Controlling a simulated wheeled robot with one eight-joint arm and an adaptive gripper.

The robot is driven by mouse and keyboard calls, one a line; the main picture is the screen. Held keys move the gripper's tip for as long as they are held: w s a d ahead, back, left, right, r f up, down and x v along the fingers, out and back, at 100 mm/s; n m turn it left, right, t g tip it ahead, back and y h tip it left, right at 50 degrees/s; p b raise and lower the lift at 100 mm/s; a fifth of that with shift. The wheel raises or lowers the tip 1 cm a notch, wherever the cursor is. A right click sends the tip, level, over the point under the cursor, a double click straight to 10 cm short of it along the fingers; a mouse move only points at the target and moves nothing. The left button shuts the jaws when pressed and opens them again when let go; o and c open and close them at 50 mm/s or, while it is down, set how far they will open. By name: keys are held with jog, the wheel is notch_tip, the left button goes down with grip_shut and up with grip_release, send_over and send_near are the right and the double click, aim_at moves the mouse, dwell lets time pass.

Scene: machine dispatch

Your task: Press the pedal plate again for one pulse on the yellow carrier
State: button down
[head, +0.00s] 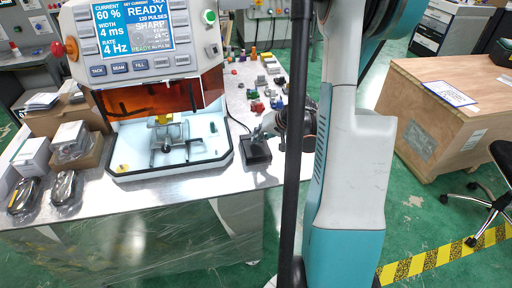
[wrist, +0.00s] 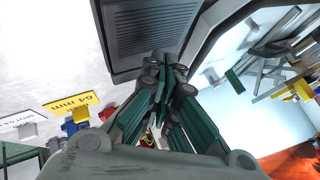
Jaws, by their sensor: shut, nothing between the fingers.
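The dark pedal plate (head: 257,153) lies on the metal table just right of the machine. In the wrist view the ribbed pedal plate (wrist: 150,35) fills the top middle. My gripper (head: 262,134) is shut and empty at the pedal's far edge. In the wrist view the closed fingertips of my gripper (wrist: 170,66) overlap the plate's near edge; I cannot tell whether they touch it. The yellow carrier (head: 163,119) shows on a metal fixture inside the machine, behind the orange window (head: 160,92). The machine's screen (head: 131,30) reads READY, 60 %, 4 ms, 4 Hz.
The machine's white tray (head: 190,160) is close left of the pedal. Small coloured parts (head: 262,92) stand behind my gripper. Boxes and pouches (head: 68,187) fill the table's left side. The table top (head: 215,181) in front of the pedal is clear.

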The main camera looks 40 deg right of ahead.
jog(key=shift+f+b, duration=0.3)
jog(key=shift+f, duration=0.1)
jog(key=shift+s+a+f+b, duration=0.1)
jog(key=shift+f+b, duration=0.55)
dwell(0.8)
jog(key=shift+r, duration=0.1)
jog(key=shift+r+p, duration=0.75)
jog(key=shift+r, duration=0.25)
jog(key=shift+w+d+r+p, duration=0.1)
jog(key=shift+w+r+p, duration=0.1)
jog(key=shift+r+p, duration=0.9)
jog(key=shift+w+d+r+p, duration=0.15)
jog(key=shift+r+p, duration=0.5)
jog(key=shift+r, duration=0.8)
jog(key=shift+f, duration=0.1)
